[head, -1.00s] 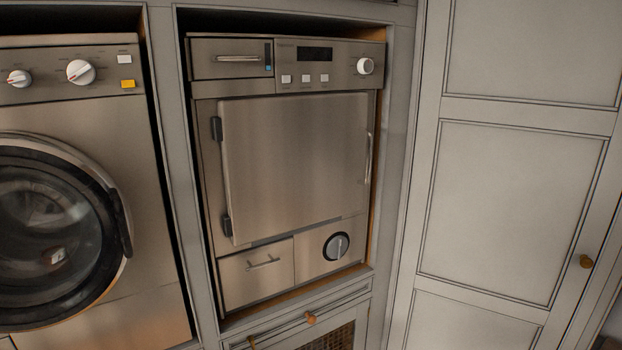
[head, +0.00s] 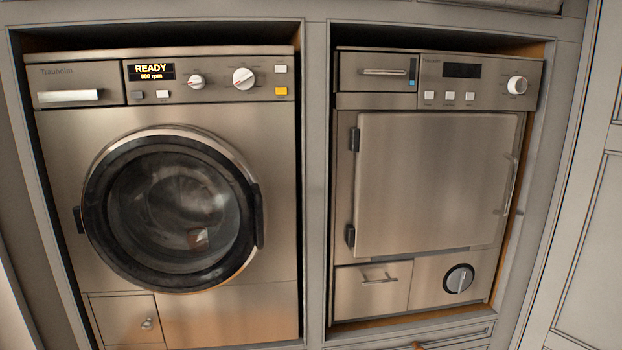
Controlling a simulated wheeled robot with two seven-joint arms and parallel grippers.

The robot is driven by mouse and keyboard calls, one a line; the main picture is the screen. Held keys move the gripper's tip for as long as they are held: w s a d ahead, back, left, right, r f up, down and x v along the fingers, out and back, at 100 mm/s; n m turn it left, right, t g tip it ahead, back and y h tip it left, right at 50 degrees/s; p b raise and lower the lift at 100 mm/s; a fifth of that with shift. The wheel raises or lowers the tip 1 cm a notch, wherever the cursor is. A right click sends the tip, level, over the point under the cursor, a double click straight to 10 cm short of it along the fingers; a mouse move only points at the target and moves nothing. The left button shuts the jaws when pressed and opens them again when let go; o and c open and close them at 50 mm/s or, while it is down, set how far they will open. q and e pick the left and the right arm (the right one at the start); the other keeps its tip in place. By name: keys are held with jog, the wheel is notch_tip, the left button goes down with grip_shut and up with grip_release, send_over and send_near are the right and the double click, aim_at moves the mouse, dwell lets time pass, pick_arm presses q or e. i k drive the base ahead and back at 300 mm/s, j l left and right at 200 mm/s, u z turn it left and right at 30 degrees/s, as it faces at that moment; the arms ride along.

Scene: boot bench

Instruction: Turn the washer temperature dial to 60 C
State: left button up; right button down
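The washer (head: 195,110) with a round glass door stands at the left in the head view. Its display (head: 151,71) reads READY and 800 rpm. Neither of my grippers is in view.
A second machine (head: 437,185) with a square door and its own white dial (head: 517,85) stands at the right in its own bay. A grey upright (head: 316,190) separates the bays. The washer's round door is shut, and nothing blocks the front of its panel.

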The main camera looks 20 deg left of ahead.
aim_at(196, 80)
jog(key=l+u, duration=0.4)
jog(key=l, duration=0.25)
jog(key=u, duration=1.15)
